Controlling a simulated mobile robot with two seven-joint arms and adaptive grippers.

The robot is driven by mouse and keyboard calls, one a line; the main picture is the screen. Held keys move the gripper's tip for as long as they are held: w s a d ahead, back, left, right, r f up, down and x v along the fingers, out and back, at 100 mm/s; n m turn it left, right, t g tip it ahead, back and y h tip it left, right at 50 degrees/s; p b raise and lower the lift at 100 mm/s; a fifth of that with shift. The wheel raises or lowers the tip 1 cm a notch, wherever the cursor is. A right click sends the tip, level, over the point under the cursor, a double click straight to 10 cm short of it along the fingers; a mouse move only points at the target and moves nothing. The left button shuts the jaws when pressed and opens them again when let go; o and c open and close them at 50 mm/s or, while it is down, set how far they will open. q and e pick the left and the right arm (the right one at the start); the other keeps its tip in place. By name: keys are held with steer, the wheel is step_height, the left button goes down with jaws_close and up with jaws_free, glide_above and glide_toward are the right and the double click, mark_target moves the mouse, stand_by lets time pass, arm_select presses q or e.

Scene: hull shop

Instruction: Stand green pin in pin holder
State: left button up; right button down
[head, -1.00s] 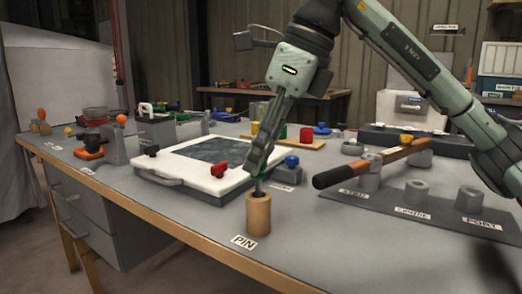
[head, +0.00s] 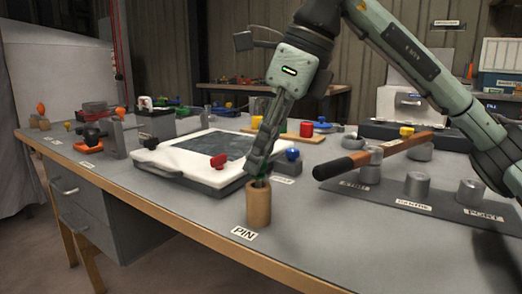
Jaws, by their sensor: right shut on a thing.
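The pin holder is a wooden cylinder (head: 259,207) standing near the table's front edge, behind the PIN label (head: 244,233). My right gripper (head: 260,178) points down directly over it, its fingertips close to the holder's top. It is shut on the green pin (head: 261,183), of which only a little green shows between the fingers and the holder's mouth. The pin's lower end is hidden, seemingly inside the holder; how deep I cannot tell. My left gripper is not in view.
A white board with a dark panel (head: 215,147) lies left of the holder. Blue, red and yellow knobs stand behind. The front table strip is clear.

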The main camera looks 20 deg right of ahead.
steer(key=shift+f+b, duration=0.4)
steer(key=shift+f, duration=0.2)
stand_by(0.4)
steer(key=c, duration=0.8)
jaws_free()
steer(key=shift+c, duration=0.2)
steer(key=shift+r+p, duration=3.4)
steer(key=shift+r, duration=0.65)
